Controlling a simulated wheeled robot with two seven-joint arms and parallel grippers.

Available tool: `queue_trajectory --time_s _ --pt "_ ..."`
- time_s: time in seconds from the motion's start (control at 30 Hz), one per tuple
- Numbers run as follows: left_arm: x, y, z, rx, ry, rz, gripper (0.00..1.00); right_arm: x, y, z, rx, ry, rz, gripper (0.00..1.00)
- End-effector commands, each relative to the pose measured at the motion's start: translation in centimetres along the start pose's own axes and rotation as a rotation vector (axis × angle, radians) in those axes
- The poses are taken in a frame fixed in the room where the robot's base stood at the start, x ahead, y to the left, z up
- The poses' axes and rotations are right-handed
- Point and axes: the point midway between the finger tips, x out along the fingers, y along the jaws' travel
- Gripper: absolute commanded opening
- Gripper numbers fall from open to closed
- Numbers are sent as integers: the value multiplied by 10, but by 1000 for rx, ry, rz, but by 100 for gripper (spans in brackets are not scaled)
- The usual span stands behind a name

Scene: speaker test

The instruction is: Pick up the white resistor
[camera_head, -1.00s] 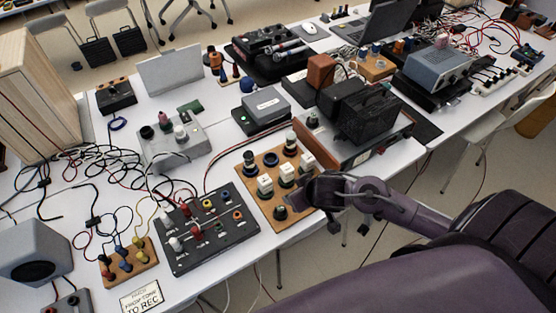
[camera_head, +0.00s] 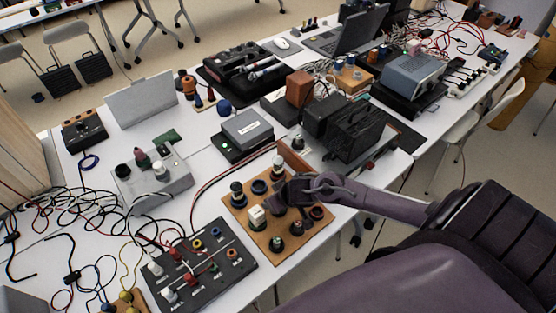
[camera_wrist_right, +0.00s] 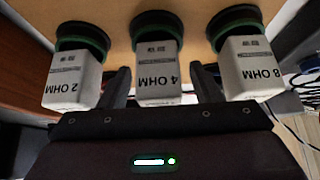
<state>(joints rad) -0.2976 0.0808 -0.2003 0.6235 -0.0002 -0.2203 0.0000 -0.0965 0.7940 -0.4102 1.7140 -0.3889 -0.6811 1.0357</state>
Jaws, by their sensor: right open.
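Three white block resistors sit on green-rimmed round bases in the right wrist view. They are marked 2 OHM (camera_wrist_right: 75,80), 4 OHM (camera_wrist_right: 158,78) and 8 OHM (camera_wrist_right: 250,72). My right gripper (camera_wrist_right: 163,85) is open, with one finger on each side of the 4 OHM resistor and visible gaps to it. In the head view the right gripper (camera_head: 283,190) is over the wooden board (camera_head: 262,240). My left gripper is not in view.
A black panel with knobs (camera_head: 205,275) lies left of the board. A grey box (camera_head: 247,130) and a black meshed case (camera_head: 355,135) stand behind it. Tangled cables (camera_head: 75,215) cover the left of the table. Several round terminals share the board.

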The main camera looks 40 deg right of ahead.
Motion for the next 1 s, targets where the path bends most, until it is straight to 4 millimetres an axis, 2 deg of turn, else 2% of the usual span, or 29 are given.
queue_trajectory --time_s 0.03,0.1,0.23,0.43,0.6,1.0 --pt "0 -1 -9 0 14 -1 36 2 0 -1 -1 1 1 58" --pt "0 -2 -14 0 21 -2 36 2 0 0 -1 1 1 58" --pt "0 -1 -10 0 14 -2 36 2 0 0 -1 1 1 58" --pt "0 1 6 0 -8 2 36 2 0 0 -1 0 1 32" --pt "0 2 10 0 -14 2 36 2 0 0 -1 0 1 10" --pt "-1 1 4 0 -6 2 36 -6 0 -5 -1 1 0 9"
